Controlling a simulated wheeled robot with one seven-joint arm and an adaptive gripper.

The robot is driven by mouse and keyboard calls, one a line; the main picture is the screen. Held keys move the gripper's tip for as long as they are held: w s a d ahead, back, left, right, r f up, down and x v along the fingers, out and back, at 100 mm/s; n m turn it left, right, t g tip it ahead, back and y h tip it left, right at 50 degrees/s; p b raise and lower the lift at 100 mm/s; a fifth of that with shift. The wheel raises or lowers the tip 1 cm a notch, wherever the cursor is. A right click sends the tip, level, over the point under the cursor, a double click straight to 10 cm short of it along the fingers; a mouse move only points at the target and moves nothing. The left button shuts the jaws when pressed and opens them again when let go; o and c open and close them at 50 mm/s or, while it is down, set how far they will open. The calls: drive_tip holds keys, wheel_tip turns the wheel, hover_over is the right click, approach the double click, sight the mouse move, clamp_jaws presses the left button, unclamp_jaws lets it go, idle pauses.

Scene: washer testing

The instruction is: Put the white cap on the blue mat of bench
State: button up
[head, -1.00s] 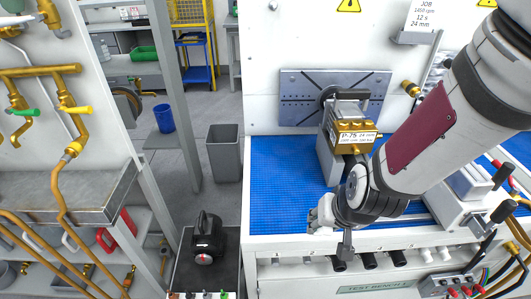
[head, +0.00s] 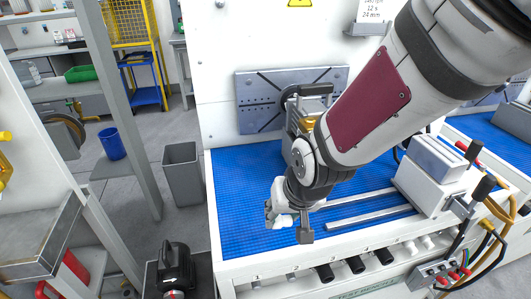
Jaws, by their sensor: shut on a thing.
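My gripper (head: 280,215) is over the front part of the blue mat (head: 240,185) on the bench, left of the two metal rails. It is shut on a small white piece, which looks like the white cap (head: 283,221). The fingers and wrist hide much of this piece. I cannot tell whether it touches the mat. The mat is bare to the left of my gripper.
A brass-topped fixture (head: 308,124) stands behind my wrist by the grey slotted plate (head: 262,98). A white clamp block (head: 432,175) stands right on the rails. Several black plugs (head: 356,264) and white plugs (head: 427,242) line the bench's front edge.

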hover_over(258, 200)
drive_tip(key=s, duration=0.2)
drive_tip(key=shift+w+d+f, duration=0.25)
drive_tip(key=shift+d+f, duration=0.2)
drive_tip(key=shift+f, duration=0.1)
drive_tip(key=shift+f+b, duration=0.45)
drive_tip(key=shift+f, duration=1.25)
drive_tip(key=shift+f, duration=0.1)
drive_tip(key=o, duration=1)
drive_tip(key=shift+r, duration=0.35)
drive_tip(key=shift+p+v, duration=1)
drive_tip(key=shift+v, duration=4.9)
